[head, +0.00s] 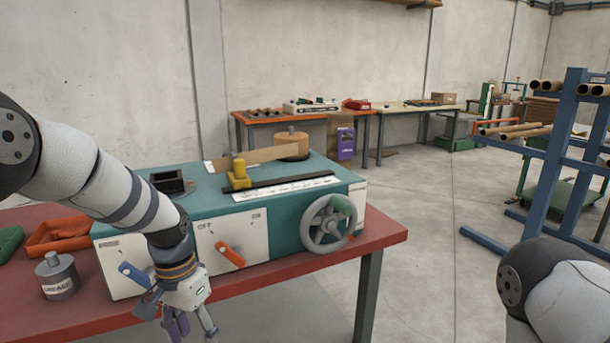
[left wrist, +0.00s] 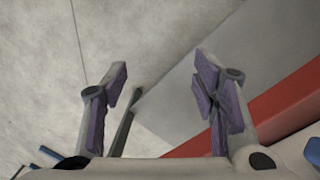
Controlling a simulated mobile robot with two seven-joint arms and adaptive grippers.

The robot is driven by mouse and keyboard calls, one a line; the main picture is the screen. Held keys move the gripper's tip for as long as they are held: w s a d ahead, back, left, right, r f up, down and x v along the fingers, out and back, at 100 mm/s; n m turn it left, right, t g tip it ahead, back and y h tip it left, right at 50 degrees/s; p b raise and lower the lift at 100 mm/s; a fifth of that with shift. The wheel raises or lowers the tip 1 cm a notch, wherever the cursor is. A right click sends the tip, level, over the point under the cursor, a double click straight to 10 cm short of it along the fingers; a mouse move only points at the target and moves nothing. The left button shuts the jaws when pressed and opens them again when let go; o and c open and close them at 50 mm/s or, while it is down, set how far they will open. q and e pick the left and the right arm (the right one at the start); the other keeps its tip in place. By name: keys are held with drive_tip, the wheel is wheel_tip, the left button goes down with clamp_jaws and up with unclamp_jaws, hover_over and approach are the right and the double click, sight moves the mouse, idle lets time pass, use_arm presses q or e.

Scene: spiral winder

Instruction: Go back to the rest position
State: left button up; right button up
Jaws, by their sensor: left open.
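My left arm comes in from the left in the head view, and its gripper (head: 190,326) hangs low in front of the red table's front edge. Its fingertips run down to the lower edge of that view. In the left wrist view the two purple-padded fingers (left wrist: 163,100) stand wide apart with nothing between them. The teal and white spiral winder (head: 215,215) stands on the red table behind the gripper. Its front has an orange lever (head: 230,254), a blue lever (head: 134,274) and a grey handwheel (head: 328,223). Only part of my right arm shows at the lower right; its gripper is out of view.
The red table (head: 290,272) carries a grey grease can (head: 57,276) and an orange tray (head: 58,236) at its left. A blue rack (head: 556,165) with cardboard tubes stands at the right. The concrete floor (head: 420,255) between table and rack is clear.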

use_arm(q)
drive_tip(key=s+f+n, duration=0.2)
drive_tip(key=s+f, duration=1.4)
drive_tip(key=s, duration=0.1)
drive_tip(key=s+a+n, duration=0.2)
drive_tip(key=s, duration=1.7)
drive_tip(key=shift+s+a+f+n+g+y, duration=0.3)
drive_tip(key=shift+s+f+n+g, duration=0.1)
drive_tip(key=shift+f, duration=0.05)
